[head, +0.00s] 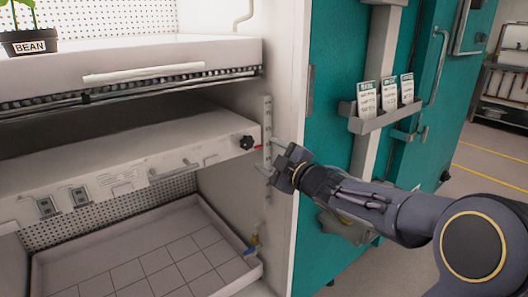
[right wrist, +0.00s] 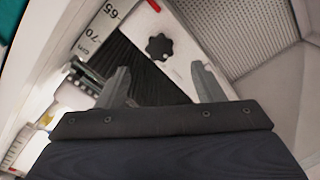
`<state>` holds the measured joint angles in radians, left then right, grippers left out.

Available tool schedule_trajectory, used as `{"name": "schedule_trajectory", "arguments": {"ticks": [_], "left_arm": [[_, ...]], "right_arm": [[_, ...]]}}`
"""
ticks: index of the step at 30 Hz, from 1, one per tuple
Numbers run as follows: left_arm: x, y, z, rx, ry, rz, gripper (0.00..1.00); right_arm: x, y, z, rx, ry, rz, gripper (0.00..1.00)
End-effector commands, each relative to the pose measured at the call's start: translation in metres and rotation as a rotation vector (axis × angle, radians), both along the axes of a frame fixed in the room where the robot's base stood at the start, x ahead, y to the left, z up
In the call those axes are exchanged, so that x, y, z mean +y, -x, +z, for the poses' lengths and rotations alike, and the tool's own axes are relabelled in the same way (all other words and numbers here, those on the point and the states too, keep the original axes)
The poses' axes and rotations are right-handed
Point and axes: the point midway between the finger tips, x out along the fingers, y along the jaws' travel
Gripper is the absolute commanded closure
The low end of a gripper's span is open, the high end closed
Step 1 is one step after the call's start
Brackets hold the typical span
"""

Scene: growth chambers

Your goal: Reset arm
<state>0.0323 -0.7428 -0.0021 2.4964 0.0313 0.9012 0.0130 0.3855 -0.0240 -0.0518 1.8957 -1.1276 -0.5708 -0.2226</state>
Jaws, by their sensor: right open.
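My right gripper (head: 271,158) is at the right front of the growth chamber, close to the vertical height scale (head: 267,130) on the frame. Its two fingers are apart with nothing between them, as the right wrist view (right wrist: 161,80) also shows. A black star-shaped knob (head: 246,142) is on the end of the middle shelf (head: 120,160), just left of the gripper. In the right wrist view the knob (right wrist: 158,47) appears beyond the fingertips, apart from them. The scale (right wrist: 97,30) there reads 65 and 70. My left gripper is not in view.
A potted plant labelled BEAN (head: 30,42) stands on the upper shelf (head: 150,55). A tray (head: 225,222) lies at the bottom of the chamber. A teal door (head: 335,70) and a holder with cards (head: 385,118) are right of the gripper. Open floor lies further right.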

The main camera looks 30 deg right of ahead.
Motion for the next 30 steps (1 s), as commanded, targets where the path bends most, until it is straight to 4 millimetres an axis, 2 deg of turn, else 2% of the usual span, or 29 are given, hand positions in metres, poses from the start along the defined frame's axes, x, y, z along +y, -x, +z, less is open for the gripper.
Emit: {"name": "schedule_trajectory", "arguments": {"ticks": [15, 19, 23, 27, 30], "left_arm": [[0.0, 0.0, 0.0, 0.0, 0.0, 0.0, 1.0], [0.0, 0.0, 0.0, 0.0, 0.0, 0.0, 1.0], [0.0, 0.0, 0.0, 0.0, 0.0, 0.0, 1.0], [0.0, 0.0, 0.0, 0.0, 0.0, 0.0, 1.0], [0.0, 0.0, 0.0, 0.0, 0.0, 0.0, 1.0]], "right_arm": [[0.0, 0.001, 0.0, 0.003, -0.005, -0.005, 0.39], [-0.001, 0.014, 0.0, 0.044, -0.09, -0.078, 0.39], [0.005, 0.057, -0.02, 0.187, -0.331, -0.238, 0.39], [0.042, 0.13, -0.078, 0.462, -0.673, -0.381, 0.39], [0.074, 0.172, -0.111, 0.637, -0.835, -0.419, 0.39]]}}
